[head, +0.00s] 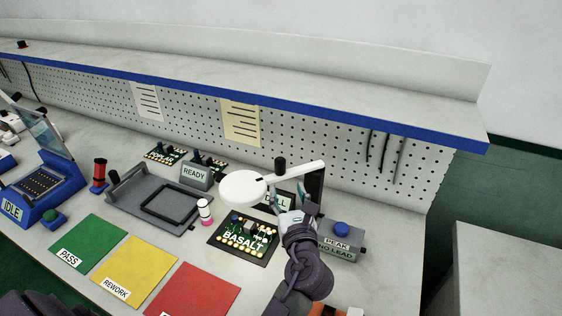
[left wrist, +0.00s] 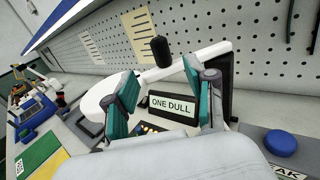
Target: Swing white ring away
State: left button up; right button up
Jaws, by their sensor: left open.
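The white ring (head: 242,188) is a flat round head on a white arm (head: 305,172), with a black knob (head: 280,163) on it. It hangs over the left part of the BASALT board (head: 243,240). My left gripper (head: 288,217) is open, in front of the white arm and to the right of the ring. In the left wrist view my left gripper's teal fingers (left wrist: 160,78) stand apart, with the white arm and black knob behind them. The ring (left wrist: 100,98) is partly hidden there by the left finger. I cannot tell whether a finger touches it. My right gripper is not in view.
A ONE DULL sign (left wrist: 173,105) and a dark panel (head: 315,183) stand behind my gripper. A grey box with a blue button (head: 341,229) is to the right. A grey tray fixture (head: 125,190), a small bottle (head: 205,211) and green, yellow and red mats lie left.

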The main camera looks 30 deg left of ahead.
aim_at(281, 168)
pick_arm(q)
jog(key=p+x, duration=0.1)
jog(key=x, duration=1)
jog(key=shift+w+a+f+p, duration=0.1)
jog(key=shift+w+p, duration=0.05)
jog(key=shift+p, duration=0.2)
grip_shut()
